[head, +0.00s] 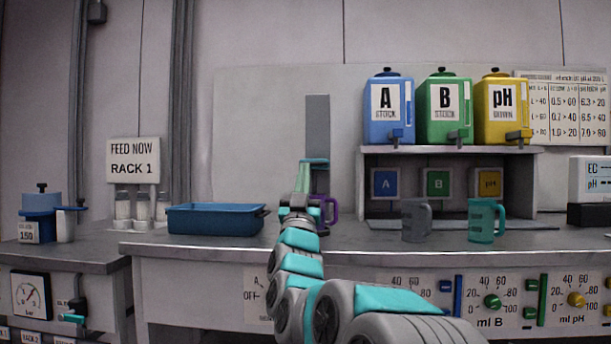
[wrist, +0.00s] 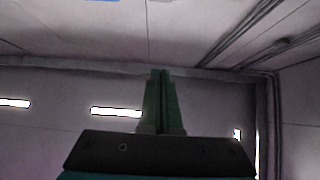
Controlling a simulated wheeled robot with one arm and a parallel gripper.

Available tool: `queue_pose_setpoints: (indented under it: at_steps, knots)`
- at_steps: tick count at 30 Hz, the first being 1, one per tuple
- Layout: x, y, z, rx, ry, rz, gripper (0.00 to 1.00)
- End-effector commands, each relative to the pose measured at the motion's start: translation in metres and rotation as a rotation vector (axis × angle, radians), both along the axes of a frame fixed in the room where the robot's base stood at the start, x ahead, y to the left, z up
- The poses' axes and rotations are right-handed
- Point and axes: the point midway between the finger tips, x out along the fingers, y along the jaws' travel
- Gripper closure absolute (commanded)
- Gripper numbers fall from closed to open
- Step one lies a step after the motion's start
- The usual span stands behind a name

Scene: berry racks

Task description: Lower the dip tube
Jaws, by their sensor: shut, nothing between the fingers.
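I cannot make out a dip tube in either view. A tall plain grey upright (head: 317,122) stands at the back of the bench, just above my wrist in the head view. My arm reaches up in front of it and hides its lower part. In the wrist view my gripper (wrist: 161,72) has its two green fingers together, with nothing between them. They point up against the wall and ceiling, clear of any object there.
A blue tray (head: 215,219) is left of my arm; a purple-handled jug (head: 331,210) is partly behind it. A grey jug (head: 415,221) and a teal jug (head: 483,221) stand right. Blue (head: 388,108), green (head: 445,110) and yellow (head: 503,110) tanks sit on the shelf (head: 550,152).

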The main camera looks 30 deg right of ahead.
Motion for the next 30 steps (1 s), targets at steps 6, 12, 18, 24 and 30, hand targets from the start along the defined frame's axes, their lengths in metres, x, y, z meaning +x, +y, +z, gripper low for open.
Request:
queue_pose_setpoints:
  at_steps: [6,12,18,24,30]
  knots:
    - [-0.009,0.007,-0.001,0.0,0.001,-0.001,1.0]
    - [-0.01,0.007,-0.001,0.0,0.001,-0.001,1.0]
    - [-0.01,0.007,0.0,0.0,0.001,-0.001,1.0]
    - [-0.009,0.009,-0.001,0.001,0.01,0.007,1.0]
    - [0.016,0.04,-0.029,0.036,0.196,0.127,1.0]
